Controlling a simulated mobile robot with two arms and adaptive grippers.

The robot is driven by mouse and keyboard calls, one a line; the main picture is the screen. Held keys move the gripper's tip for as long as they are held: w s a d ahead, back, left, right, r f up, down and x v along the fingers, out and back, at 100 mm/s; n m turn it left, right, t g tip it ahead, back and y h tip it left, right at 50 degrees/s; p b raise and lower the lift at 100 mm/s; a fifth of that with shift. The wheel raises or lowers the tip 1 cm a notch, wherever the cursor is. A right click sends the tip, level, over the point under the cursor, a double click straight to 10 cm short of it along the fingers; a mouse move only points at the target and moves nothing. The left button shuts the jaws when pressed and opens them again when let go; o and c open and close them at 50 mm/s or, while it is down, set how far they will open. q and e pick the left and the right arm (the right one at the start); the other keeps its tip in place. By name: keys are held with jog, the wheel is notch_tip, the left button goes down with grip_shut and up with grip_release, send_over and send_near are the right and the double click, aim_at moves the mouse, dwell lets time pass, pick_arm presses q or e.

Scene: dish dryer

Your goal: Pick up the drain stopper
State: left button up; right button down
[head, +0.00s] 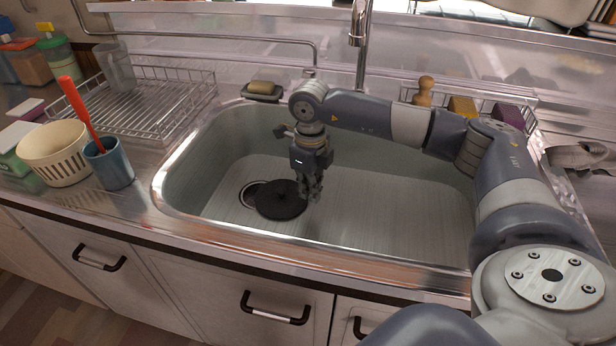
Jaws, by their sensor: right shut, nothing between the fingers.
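The drain stopper (279,201), a dark round disc, lies on the bottom of the steel sink (370,215), at its left part. It sits beside the drain ring (250,193) and covers part of it. My right gripper (313,196) points down into the sink, just right of the stopper's edge. It is shut and holds nothing. Whether its fingertips touch the stopper is hard to tell. My left gripper is not in view.
A wire dish rack (150,110) holds a clear jug at the left. A cream basket (56,155) and a blue cup (108,165) with a red-handled tool stand by the sink. A soap dish (262,95) and a wire caddy line the back edge.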

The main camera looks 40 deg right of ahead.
aim_at(295, 201)
notch_tip(295, 201, down, 2)
jog(key=shift+f, duration=0.25)
jog(key=w, duration=0.1)
jog(key=w+a, duration=0.1)
jog(key=shift+w+a+f, duration=0.1)
jog(key=shift+w+a, duration=0.05)
jog(key=shift+w, duration=0.25)
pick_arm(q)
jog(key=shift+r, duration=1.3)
pick_arm(e)
jog(key=shift+w+a, duration=0.15)
jog(key=shift+w, duration=0.3)
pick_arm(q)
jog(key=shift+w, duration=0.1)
